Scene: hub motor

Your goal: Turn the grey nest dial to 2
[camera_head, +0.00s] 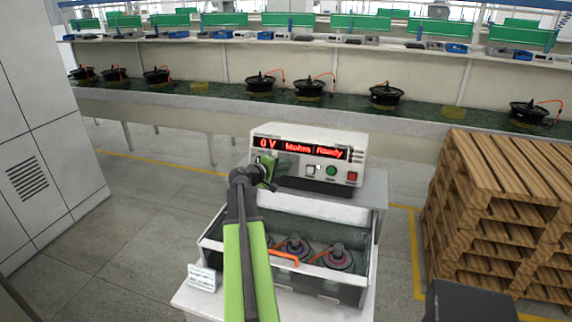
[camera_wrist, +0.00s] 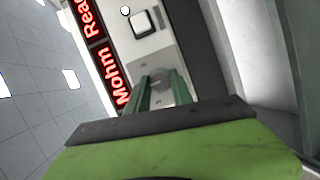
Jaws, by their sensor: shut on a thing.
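A white tester (camera_head: 308,160) with a red lit display reading "0 V", "Mohm" and "Ready" stands behind an open-topped box. In the wrist view, a round grey dial (camera_wrist: 157,86) on its front panel sits between the two green fingers of my gripper (camera_wrist: 158,90). My gripper is shut on the dial. In the head view, my gripper (camera_head: 270,168) is at the left part of the tester's front, below the display, and hides the dial. The dial's markings and setting cannot be read.
The grey box (camera_head: 328,209) in front of the tester holds dark round parts and orange cables. A small white card (camera_head: 202,277) stands at its left. Stacked wooden pallets (camera_head: 505,180) are at right, a grey cabinet (camera_head: 40,130) at left. A long bench (camera_head: 215,100) with motors runs behind.

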